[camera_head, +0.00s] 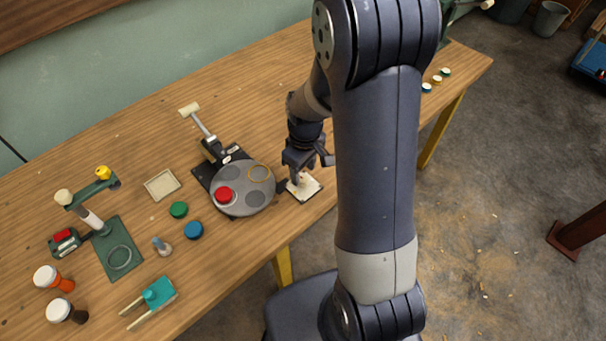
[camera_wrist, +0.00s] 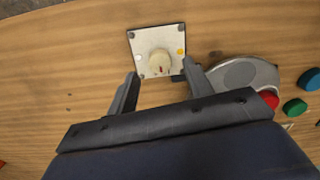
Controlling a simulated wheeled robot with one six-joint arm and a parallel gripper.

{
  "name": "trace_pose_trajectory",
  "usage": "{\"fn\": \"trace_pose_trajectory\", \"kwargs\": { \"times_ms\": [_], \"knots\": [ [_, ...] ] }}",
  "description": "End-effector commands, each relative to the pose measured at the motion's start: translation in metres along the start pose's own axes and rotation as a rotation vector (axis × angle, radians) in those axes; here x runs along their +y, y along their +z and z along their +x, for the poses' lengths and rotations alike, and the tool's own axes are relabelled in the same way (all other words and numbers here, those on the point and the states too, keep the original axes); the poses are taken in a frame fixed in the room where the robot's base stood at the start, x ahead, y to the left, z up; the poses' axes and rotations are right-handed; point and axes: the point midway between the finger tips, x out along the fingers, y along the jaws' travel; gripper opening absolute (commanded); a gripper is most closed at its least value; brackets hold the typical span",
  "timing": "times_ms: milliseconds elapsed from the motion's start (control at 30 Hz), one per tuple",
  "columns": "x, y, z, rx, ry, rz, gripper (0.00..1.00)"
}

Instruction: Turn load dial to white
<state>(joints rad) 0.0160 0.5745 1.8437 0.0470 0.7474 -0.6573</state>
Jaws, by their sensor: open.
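The load dial (camera_wrist: 160,62) is a cream round knob on a square white plate (camera_wrist: 143,42) with a screw at each corner. A red mark shows on the knob's lower part, and a yellow dot lies on the plate at the knob's right. In the head view the dial plate (camera_head: 311,188) lies near the table's front edge, partly hidden by my gripper (camera_head: 309,172). In the wrist view my gripper (camera_wrist: 163,88) is open, with its fingers apart on either side below the plate. Nothing is between the fingertips, and the knob stands just beyond them.
A grey turntable (camera_head: 229,203) with a red disc (camera_head: 224,195) stands left of the dial, close to my gripper. Green (camera_head: 179,209) and blue (camera_head: 194,230) discs lie farther left. A green stand (camera_head: 118,256) and a teal block (camera_head: 158,292) are at the left.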

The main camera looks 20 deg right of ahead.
Motion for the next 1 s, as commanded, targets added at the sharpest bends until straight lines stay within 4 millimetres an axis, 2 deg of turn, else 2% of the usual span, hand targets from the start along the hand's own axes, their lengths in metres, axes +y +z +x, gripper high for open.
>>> {"fn": "trace_pose_trajectory", "kwargs": {
  "times_ms": [200, 600, 1000],
  "knots": [
    [0.000, 0.000, 0.023, -0.001, -0.001, 0.000, 0.49],
    [0.000, 0.000, 0.029, 0.001, 0.001, 0.000, 0.49],
    [0.000, 0.000, 0.029, 0.001, 0.001, 0.000, 0.16]
  ]
}}
